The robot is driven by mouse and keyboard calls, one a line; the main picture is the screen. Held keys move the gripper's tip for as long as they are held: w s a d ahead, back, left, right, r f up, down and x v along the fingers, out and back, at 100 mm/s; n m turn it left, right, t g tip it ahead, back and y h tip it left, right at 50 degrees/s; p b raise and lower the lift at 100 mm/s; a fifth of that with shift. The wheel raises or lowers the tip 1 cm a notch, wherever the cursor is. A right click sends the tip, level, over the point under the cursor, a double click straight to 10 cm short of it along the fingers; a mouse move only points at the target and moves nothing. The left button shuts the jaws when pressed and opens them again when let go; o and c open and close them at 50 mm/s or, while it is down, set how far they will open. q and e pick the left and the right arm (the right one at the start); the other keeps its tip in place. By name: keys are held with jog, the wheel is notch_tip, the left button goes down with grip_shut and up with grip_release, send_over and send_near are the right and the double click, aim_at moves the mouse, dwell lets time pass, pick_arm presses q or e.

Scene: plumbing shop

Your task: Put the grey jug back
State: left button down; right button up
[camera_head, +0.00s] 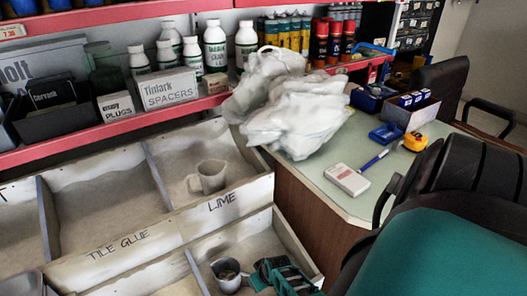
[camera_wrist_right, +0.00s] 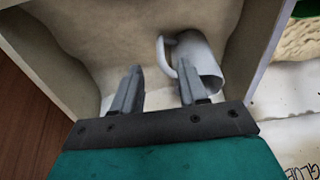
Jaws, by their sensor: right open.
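A grey jug (camera_head: 226,280) stands in the lower front bin, with dark contents or shadow inside its mouth. It also shows in the right wrist view (camera_wrist_right: 207,62), with its handle toward the left. My right gripper (camera_head: 258,275) is over the same bin, just right of this jug. In the right wrist view my right gripper (camera_wrist_right: 160,88) is open, with the handle ahead of the gap and one finger overlapping the jug's body. A second, beige-grey jug (camera_head: 210,176) stands in the upper bin labelled LIME. My left gripper is not in view.
Bin walls (camera_head: 290,240) surround the right gripper closely. The upper bin marked TILE GLUE (camera_head: 105,205) has no jug. A counter (camera_head: 325,195) with white bags (camera_head: 300,115) and a calculator-like box (camera_head: 348,180) stands to the right. A red-edged shelf (camera_head: 110,123) holds bottles and boxes behind.

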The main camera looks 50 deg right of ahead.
jog(key=a+r+n+t+p, duration=0.25)
jog(key=a+r, duration=0.25)
jog(key=r, duration=0.8)
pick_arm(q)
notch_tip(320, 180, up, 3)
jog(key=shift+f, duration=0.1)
pick_arm(e)
jog(key=s+a+r+n+t+y, duration=0.2)
jog(key=a+r+n+t+y, duration=0.1)
jog(key=a+r, duration=1)
jog(key=a+y, duration=0.1)
jog(key=a, duration=0.2)
jog(key=shift+a+r+t, duration=0.2)
jog(key=shift+a+t, duration=0.15)
jog(key=shift+a, duration=0.05)
jog(key=shift+s, duration=0.1)
pick_arm(q)
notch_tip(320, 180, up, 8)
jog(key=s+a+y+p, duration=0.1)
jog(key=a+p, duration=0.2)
jog(key=p, duration=0.8)
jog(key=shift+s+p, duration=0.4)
pick_arm(e)
jog(key=s+d+r, duration=0.1)
jog(key=d+r, duration=0.2)
jog(key=r, duration=0.5)
jog(key=shift+s+h, duration=0.2)
jog(key=shift+h, duration=0.2)
